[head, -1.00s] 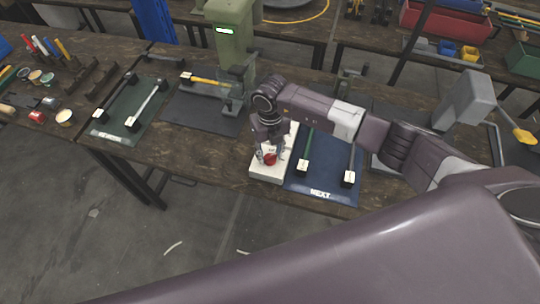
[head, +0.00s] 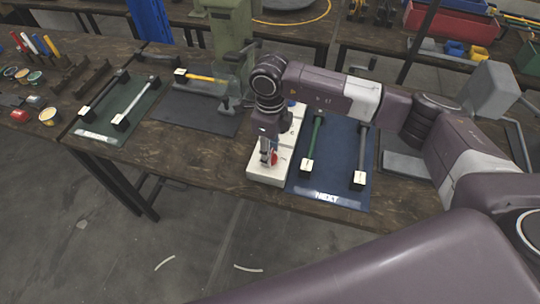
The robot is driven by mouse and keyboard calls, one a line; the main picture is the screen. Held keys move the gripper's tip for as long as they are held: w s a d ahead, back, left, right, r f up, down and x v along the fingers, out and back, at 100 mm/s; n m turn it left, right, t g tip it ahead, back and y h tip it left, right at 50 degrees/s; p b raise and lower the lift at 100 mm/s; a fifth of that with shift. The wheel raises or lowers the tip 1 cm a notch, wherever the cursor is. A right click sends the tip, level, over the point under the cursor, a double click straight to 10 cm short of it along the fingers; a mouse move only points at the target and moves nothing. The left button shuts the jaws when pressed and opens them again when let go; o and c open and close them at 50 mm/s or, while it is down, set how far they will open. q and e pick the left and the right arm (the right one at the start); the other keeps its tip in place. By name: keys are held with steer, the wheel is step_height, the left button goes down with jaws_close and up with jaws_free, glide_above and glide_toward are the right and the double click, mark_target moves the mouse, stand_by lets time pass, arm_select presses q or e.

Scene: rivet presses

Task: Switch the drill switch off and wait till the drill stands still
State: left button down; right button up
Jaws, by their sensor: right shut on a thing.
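A white switch box (head: 262,178) lies on the bench at its front edge, left of the blue mat. A red switch (head: 274,157) shows low at the fingertips of my right gripper (head: 269,158). This gripper points down over the box, with its fingers close together on the red switch. The fingers hide part of the switch, so its position cannot be told. The green drill machine (head: 231,38) stands behind, cut off by the top edge; whether it turns cannot be seen. My left gripper is out of view.
The blue mat (head: 331,190) right of the box holds a green-handled bar (head: 315,135) and a grey bar (head: 362,148). A dark mat with a yellow bar (head: 205,78) and a green mat (head: 100,130) lie left. A grey machine (head: 490,88) stands right.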

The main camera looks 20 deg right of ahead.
steer(key=shift+n+b, duration=0.45)
steer(key=shift+n, duration=0.15)
steer(key=o, duration=1.2)
steer(key=shift+c, duration=0.2)
step_height(320, 180, up, 12)
